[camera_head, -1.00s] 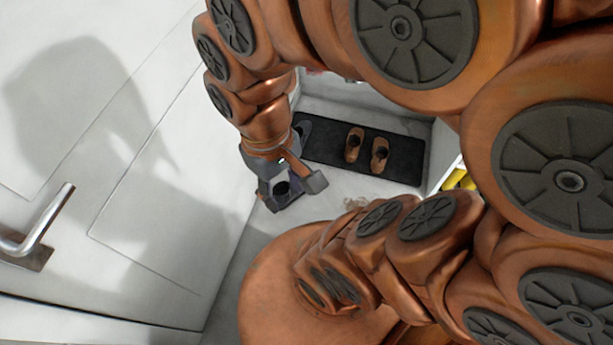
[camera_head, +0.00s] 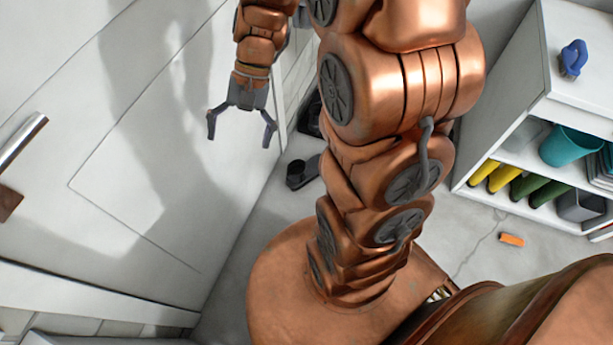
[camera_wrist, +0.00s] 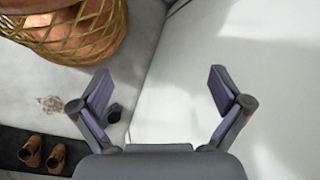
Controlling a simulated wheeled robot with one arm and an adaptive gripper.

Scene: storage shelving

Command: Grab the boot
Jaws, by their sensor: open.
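A dark grey boot (camera_head: 303,171) is on the floor near the foot of the white door, left of my arm. In the wrist view, a small dark thing that looks like it (camera_wrist: 114,113) shows just behind my left finger, partly covered. My gripper (camera_head: 240,140) is open and empty, pointing down in front of the door. It is up and left of the boot in the head view, clearly apart from it. Its spread fingers also show in the wrist view (camera_wrist: 160,78).
A white shelf (camera_head: 543,95) at right holds yellow boots (camera_head: 484,173), green boots (camera_head: 530,188) and a teal bucket (camera_head: 570,146). An orange item (camera_head: 511,240) lies on the floor. Brown shoes (camera_wrist: 55,157) are on a dark mat. The door handle (camera_head: 22,140) sticks out.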

